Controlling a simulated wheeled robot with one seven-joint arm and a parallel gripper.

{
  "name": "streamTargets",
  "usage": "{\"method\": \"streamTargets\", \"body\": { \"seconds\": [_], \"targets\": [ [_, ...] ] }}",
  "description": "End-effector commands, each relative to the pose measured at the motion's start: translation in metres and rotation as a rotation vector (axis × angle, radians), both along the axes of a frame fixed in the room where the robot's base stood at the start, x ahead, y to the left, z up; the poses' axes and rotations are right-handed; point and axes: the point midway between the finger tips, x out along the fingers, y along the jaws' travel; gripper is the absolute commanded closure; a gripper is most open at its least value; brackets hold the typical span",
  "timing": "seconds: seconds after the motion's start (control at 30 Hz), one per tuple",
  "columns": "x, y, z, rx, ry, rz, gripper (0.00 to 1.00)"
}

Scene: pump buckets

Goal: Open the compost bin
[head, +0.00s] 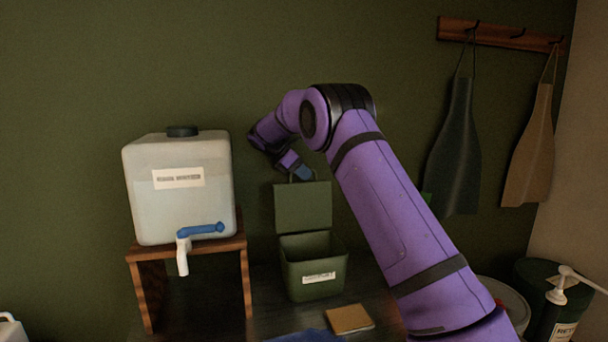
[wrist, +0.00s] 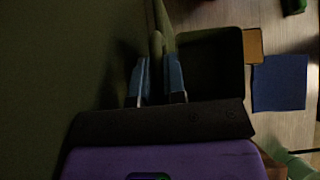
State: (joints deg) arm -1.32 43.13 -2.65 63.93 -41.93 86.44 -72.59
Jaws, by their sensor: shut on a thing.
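The green compost bin (head: 313,280) stands on the table with a pale label on its front. Its lid (head: 303,208) is raised upright at the back, and the dark inside of the bin shows. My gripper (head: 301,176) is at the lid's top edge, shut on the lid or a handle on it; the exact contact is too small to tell. In the wrist view, my gripper's blue fingers (wrist: 158,85) stand either side of a thin green part of the lid (wrist: 156,48). The open bin (wrist: 210,62) lies to their right.
A water container (head: 180,205) with a blue-handled tap (head: 200,232) stands on a wooden stand (head: 190,250) to the left. A tan square (head: 349,319) and a blue cloth (wrist: 280,82) lie in front. A pump bottle (head: 556,315) is at right. Aprons (head: 455,150) hang on the wall.

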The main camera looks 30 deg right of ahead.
Motion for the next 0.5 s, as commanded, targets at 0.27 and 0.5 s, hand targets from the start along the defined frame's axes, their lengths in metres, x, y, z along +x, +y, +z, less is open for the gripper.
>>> {"method": "streamTargets", "body": {
  "seconds": [0.27,0.5],
  "targets": [
    [0.0006,0.0,-0.0002,0.0,0.0,0.001,1.0],
    [0.0005,0.0,-0.0001,0.0,-0.001,0.001,0.63]
  ]
}}
